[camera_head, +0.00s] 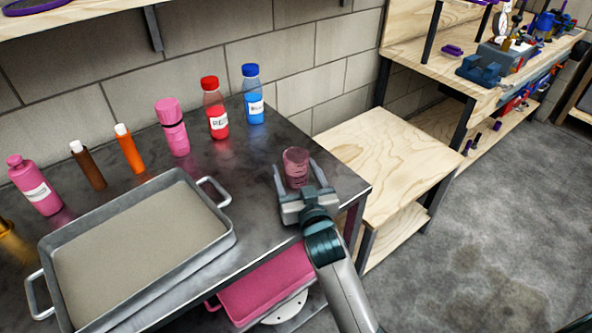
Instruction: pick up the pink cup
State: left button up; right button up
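The pink cup (295,168) is small, translucent and upright on the dark metal table (262,226), near its right end. My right gripper (296,173) comes in from the lower right, with one finger on each side of the cup. The fingers are apart, and small gaps seem to show between them and the cup. The palm is on the near side of the cup, and the lower part of the cup is partly hidden. My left gripper is not in view.
A metal tray (228,242) with handles fills the table's left front. Behind it stand a pink shaker bottle (172,128), a red bottle (215,110), a blue bottle (253,95) and several smaller bottles. A wooden bench (390,150) adjoins on the right. A pink bin (268,287) sits below.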

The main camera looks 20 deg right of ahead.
aim_at(299, 167)
jog(key=shift+c, duration=0.3)
jog(key=c, duration=1.1)
jog(key=shift+c, duration=0.2)
jog(key=shift+r, duration=0.2)
jog(key=shift+r, duration=1.85)
jog(key=s+d+r, duration=0.3)
jog(key=d+r, duration=0.4)
jog(key=d, duration=0.4)
jog(key=shift+s, duration=0.35)
